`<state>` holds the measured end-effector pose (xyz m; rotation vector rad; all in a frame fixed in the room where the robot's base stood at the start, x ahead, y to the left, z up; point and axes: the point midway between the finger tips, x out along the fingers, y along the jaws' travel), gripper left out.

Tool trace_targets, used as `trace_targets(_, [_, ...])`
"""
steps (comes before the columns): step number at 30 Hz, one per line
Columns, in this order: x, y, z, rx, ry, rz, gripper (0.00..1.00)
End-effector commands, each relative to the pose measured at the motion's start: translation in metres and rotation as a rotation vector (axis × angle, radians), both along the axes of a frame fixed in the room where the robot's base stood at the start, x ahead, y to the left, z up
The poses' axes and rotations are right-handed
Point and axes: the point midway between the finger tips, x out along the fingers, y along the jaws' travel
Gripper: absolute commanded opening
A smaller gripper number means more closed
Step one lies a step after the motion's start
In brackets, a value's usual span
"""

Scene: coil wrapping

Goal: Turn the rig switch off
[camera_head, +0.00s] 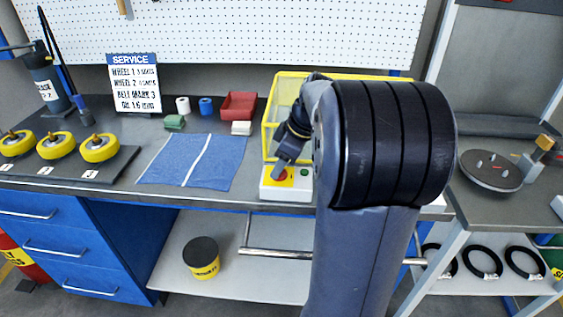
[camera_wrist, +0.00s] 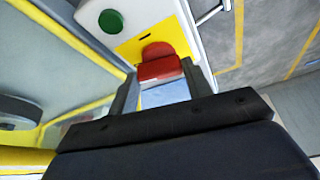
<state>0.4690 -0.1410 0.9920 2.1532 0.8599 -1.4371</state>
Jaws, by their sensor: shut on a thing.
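The rig switch box (camera_head: 300,191) is a white box with a yellow panel on the front edge of the bench, in front of the yellow-framed enclosure. In the wrist view the box (camera_wrist: 180,14) carries a round green button (camera_wrist: 111,22) and a red switch (camera_wrist: 158,52). My gripper (camera_head: 278,171) points down onto the red part of the box. In the wrist view my gripper (camera_wrist: 160,80) has its fingers on either side of the red switch, shut on it. My arm hides the right part of the box's surroundings in the head view.
The yellow-framed enclosure (camera_head: 268,118) stands close behind the box. A blue cloth (camera_head: 215,160) lies to the left, with a red bin (camera_head: 238,105) behind it. Yellow wheels (camera_head: 56,145) sit at the far left. A side table with a dark disc (camera_head: 490,171) is at right.

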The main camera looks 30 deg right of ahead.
Motion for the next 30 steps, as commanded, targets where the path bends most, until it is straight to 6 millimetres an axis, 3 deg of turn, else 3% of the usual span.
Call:
trace_targets(12, [0.0013,-0.0010,0.0001,-0.002,0.000,0.202,0.24])
trace_targets(29, [0.0011,-0.0007,-0.0002,-0.003,0.001,0.235,0.24])
trace_targets(30, [0.0011,-0.0007,-0.0002,-0.003,0.001,0.235,0.48])
